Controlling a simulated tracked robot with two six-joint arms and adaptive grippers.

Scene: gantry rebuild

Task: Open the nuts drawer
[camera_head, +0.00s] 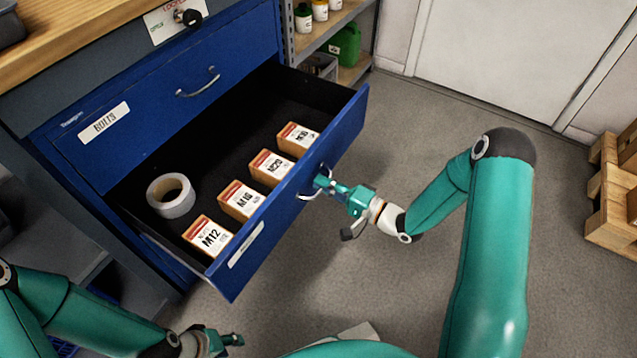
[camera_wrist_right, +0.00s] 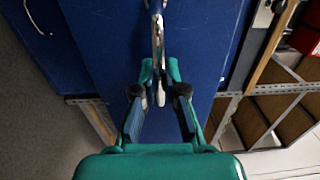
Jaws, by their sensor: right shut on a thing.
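The blue drawer (camera_head: 352,118) below the bolts drawer (camera_head: 160,108) is pulled far out of the cabinet in the head view. Its own label (camera_head: 247,245) is too slanted to read. Inside are several small boxes (camera_head: 240,201) and a roll of tape (camera_head: 171,195). My right gripper (camera_head: 322,182) is shut on the drawer's handle (camera_head: 306,196); in the right wrist view the fingers (camera_wrist_right: 155,85) close around the handle (camera_wrist_right: 157,40). My left gripper (camera_head: 232,339) is low at the bottom of the head view, apart from the drawer, and its finger opening is unclear.
A wooden worktop (camera_head: 75,38) tops the cabinet. A shelf (camera_head: 325,32) with bottles and a green can (camera_head: 345,44) stands behind. Wooden pallets (camera_head: 612,195) stand at the right. The grey floor (camera_head: 400,100) between drawer and pallets is clear, apart from my right arm.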

